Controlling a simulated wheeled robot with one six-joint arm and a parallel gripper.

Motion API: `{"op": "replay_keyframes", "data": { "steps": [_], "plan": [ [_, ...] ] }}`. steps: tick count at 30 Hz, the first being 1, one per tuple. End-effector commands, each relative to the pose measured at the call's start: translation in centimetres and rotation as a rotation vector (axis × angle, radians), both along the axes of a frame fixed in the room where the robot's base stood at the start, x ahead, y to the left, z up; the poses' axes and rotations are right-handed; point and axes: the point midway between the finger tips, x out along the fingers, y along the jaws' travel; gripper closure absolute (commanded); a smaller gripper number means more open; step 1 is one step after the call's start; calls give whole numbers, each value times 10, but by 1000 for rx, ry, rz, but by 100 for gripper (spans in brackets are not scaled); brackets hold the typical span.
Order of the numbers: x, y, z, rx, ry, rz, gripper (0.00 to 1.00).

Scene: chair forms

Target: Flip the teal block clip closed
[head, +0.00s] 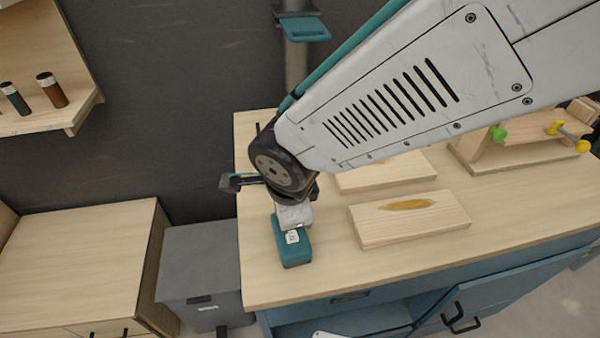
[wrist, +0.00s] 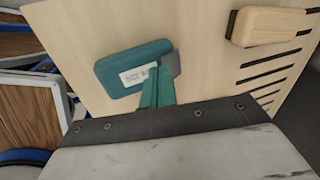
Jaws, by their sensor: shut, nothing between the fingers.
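The teal block (head: 297,252) with a white label lies on the wooden bench top near its front left corner. In the wrist view the teal block (wrist: 115,73) is at upper left of centre, its label facing the camera. A small grey piece (wrist: 174,63) shows at its right end; I cannot tell whether this is the clip or how far it is turned. My gripper (head: 293,217) points down at the block's far end. In the wrist view my gripper (wrist: 155,92) is shut and empty, its teal fingers at the block's right end. Contact is unclear.
A wooden board with an oval inset (head: 408,218) lies right of the block, with another board (head: 385,170) behind it. A wooden stand with green and yellow knobs (head: 515,150) is at the right. A grey bin (head: 200,270) stands left of the bench.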

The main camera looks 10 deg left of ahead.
Motion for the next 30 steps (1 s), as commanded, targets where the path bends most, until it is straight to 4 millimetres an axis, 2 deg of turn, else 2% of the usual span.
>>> {"op": "replay_keyframes", "data": {
  "steps": [30],
  "plan": [
    [13,7,-5,0,1,-1,100]
  ]
}}
